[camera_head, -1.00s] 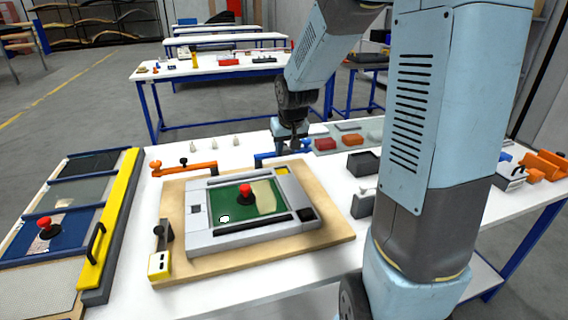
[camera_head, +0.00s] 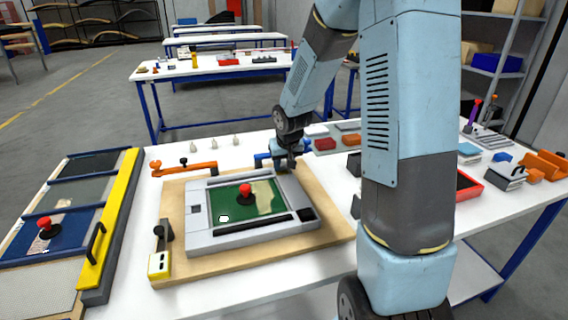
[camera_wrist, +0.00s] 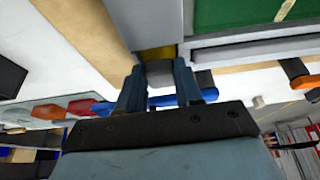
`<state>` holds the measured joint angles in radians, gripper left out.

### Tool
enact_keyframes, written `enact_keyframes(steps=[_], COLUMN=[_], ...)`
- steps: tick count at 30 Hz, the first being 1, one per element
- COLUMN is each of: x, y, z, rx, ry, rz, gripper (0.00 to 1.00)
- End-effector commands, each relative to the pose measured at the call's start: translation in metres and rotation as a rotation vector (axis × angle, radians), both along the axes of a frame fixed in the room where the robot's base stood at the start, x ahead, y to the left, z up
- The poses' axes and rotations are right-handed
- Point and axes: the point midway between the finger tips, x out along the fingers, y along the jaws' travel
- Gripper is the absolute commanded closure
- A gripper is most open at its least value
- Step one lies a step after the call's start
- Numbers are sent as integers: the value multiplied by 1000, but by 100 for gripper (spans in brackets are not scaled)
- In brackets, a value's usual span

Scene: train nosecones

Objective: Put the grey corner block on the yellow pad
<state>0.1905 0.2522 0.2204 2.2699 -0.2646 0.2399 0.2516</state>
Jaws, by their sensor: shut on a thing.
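My gripper (camera_head: 286,163) is at the far right corner of the grey frame (camera_head: 262,231) on the wooden board. In the wrist view my gripper (camera_wrist: 158,82) is shut on the grey corner block (camera_wrist: 160,73), one finger on each side. The yellow pad (camera_wrist: 157,52) shows just past the block, at the inner corner beside the frame's edge. The block overlaps the pad in this view, and I cannot tell whether they touch. In the head view the gripper hides both block and pad.
A blue clamp (camera_wrist: 204,96) lies close beside the fingers. An orange clamp (camera_head: 184,167) is at the board's far left corner. The frame holds a green panel with a red-knobbed tool (camera_head: 245,194). Small coloured blocks (camera_head: 325,144) lie to the right, behind the arm.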

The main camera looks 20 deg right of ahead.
Motion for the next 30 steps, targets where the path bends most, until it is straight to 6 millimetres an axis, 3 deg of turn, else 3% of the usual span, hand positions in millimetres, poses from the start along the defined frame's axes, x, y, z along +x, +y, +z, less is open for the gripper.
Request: enact_keyframes(steps=[22,23,30], x=[-1,-1,-3], y=[-1,-1,-1], z=[-13,-14,-14], rx=[-1,-1,-1], ry=[4,5,11], rz=[0,0,-1], gripper=[99,63,40])
